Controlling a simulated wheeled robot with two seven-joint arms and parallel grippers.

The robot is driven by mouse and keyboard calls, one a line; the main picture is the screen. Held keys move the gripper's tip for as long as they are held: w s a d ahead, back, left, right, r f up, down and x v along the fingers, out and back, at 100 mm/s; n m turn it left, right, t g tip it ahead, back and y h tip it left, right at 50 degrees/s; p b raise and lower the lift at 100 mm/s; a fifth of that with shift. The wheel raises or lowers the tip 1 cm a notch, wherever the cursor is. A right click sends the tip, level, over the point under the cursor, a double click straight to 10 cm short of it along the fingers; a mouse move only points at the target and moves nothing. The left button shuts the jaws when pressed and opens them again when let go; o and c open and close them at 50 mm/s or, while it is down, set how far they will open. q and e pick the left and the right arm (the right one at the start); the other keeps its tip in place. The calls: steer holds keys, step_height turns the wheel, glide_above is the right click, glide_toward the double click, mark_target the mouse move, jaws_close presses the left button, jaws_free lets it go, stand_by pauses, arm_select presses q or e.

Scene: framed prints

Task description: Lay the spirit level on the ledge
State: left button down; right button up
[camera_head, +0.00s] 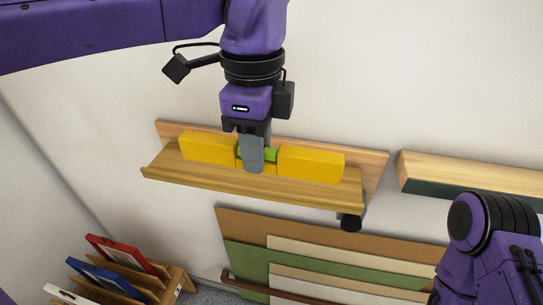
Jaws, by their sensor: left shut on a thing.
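The yellow spirit level (311,164) with a green middle part lies lengthwise along the wooden ledge (320,195) on the wall. It looks to be on or just above the ledge's surface; I cannot tell if it touches. My left gripper (254,165) comes down from above and is shut on the level's middle, hiding part of it. My right arm shows at the lower right, but its gripper is out of view.
A second wooden shelf (470,179) is on the wall to the right. Below the ledge lean several boards (247,256). At the lower left a wooden rack (172,285) holds framed prints, one with a red frame (120,251) and one blue (98,276).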

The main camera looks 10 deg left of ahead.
arm_select(q)
steer(key=w+f+p, duration=0.1)
steer(key=w+f, duration=0.2)
steer(key=w+d+f+p, duration=0.1)
steer(key=w+f, duration=0.2)
steer(key=shift+w+d+f, duration=0.1)
steer(key=shift+d+f, duration=0.05)
steer(key=shift+f, duration=0.1)
step_height(320, 180, down, 3)
steer(key=shift+d+r, duration=0.1)
steer(key=shift+f+b, duration=0.45)
steer(key=shift+f, duration=0.05)
steer(key=c, duration=0.8)
jaws_free()
steer(key=shift+c, duration=0.2)
arm_select(e)
steer(key=shift+w+r, duration=0.2)
steer(key=shift+r, duration=0.95)
arm_select(q)
steer(key=shift+r, duration=0.1)
steer(key=shift+r+p, duration=0.2)
steer(key=shift+p, duration=0.15)
step_height(320, 180, up, 12)
steer(key=shift+b, duration=0.45)
arm_select(e)
steer(key=shift+f, duration=0.2)
